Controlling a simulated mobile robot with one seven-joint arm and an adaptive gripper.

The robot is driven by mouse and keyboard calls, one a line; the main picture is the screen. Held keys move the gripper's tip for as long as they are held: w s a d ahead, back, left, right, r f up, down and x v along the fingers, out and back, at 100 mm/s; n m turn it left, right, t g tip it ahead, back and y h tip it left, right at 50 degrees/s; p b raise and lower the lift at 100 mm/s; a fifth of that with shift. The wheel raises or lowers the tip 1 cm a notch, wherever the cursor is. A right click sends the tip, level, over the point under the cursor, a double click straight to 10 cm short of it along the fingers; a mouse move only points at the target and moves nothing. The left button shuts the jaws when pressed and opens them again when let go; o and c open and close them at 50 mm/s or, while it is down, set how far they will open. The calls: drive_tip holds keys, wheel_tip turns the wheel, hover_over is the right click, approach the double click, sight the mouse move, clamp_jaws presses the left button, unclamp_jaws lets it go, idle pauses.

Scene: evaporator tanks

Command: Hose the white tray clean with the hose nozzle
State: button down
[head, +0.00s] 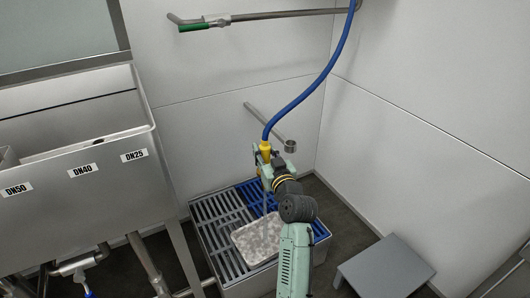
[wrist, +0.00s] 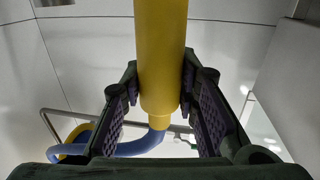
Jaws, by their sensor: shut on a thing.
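My gripper (head: 266,163) is shut on the yellow hose nozzle (head: 265,147), above the grated basin. In the wrist view the nozzle (wrist: 161,55) stands upright between the two dark finger pads, and my gripper (wrist: 160,90) touches it on both sides. The blue hose (head: 311,88) runs from the nozzle up to the top of the head view. The white tray (head: 250,242) lies flat on the grate below my gripper, with grey-brown blotches over its surface. My arm covers its right side. A faint pale streak shows between nozzle and tray; I cannot tell whether it is water.
The basin (head: 211,236) has a grey and blue slatted grate. A steel tank (head: 80,185) with DN labels stands at left. A pipe with a green handle (head: 194,28) is on the back wall, and a holder ring (head: 290,147) is below. A grey stool (head: 385,267) stands at right.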

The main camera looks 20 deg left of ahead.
drive_tip(key=shift+s+r, duration=0.1)
drive_tip(key=shift+s, duration=0.05)
drive_tip(key=shift+s+a+p, duration=0.55)
drive_tip(key=shift+s+a, duration=0.35)
drive_tip(key=shift+s, duration=0.15)
drive_tip(key=shift+w, duration=0.1)
drive_tip(key=shift+w+d+b, duration=0.8)
drive_tip(key=shift+w+d, duration=0.15)
drive_tip(key=shift+w, duration=0.15)
